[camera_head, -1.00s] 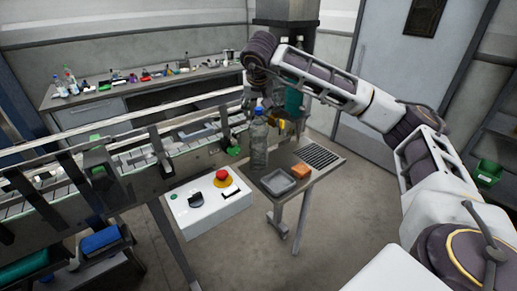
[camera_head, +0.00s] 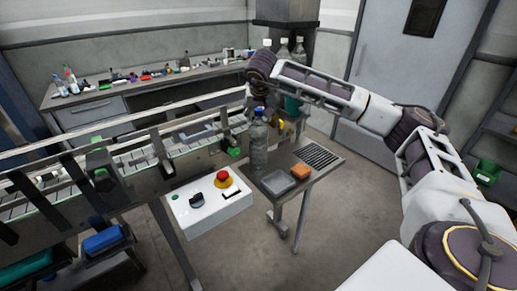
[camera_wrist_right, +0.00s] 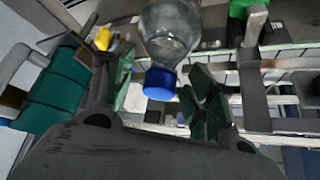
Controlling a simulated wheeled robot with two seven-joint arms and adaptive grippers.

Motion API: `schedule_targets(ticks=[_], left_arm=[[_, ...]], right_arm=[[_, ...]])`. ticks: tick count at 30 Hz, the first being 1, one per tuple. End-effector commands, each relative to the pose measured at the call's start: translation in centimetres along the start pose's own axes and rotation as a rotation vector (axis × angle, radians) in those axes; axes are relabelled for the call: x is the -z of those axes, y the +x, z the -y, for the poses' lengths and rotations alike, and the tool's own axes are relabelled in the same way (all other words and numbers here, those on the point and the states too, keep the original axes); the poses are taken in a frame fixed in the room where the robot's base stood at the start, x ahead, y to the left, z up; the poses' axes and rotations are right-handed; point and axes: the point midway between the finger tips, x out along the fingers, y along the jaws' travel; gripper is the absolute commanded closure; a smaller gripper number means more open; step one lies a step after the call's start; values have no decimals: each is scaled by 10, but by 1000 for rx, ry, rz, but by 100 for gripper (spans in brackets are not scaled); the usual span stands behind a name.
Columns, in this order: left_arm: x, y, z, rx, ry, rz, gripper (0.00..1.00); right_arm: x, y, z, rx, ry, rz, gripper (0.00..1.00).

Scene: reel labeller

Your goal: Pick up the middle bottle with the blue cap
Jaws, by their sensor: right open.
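My right gripper (camera_wrist_right: 160,68) is open, with one dark green finger pad on each side of the cap and visible gaps to both. In the head view the right gripper (camera_head: 264,103) is just behind and above the cap, partly hidden. My left gripper is not in view.
A grey tray (camera_head: 278,183) and an orange block (camera_head: 300,171) lie on the table beside the bottle. A control box (camera_head: 210,203) with a red button is in front. The conveyor (camera_head: 140,155) runs left. More bottles (camera_head: 283,48) stand behind my arm.

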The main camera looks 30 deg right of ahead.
Motion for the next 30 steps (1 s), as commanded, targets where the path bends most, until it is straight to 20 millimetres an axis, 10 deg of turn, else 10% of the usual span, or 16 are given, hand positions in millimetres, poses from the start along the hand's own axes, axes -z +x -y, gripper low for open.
schedule_targets(ticks=[12,25,30], left_arm=[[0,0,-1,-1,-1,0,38],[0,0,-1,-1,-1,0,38],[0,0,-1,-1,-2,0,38]], right_arm=[[0,0,0,0,0,0,44],[0,0,0,0,0,1,99],[-1,1,0,-1,0,2,100]])
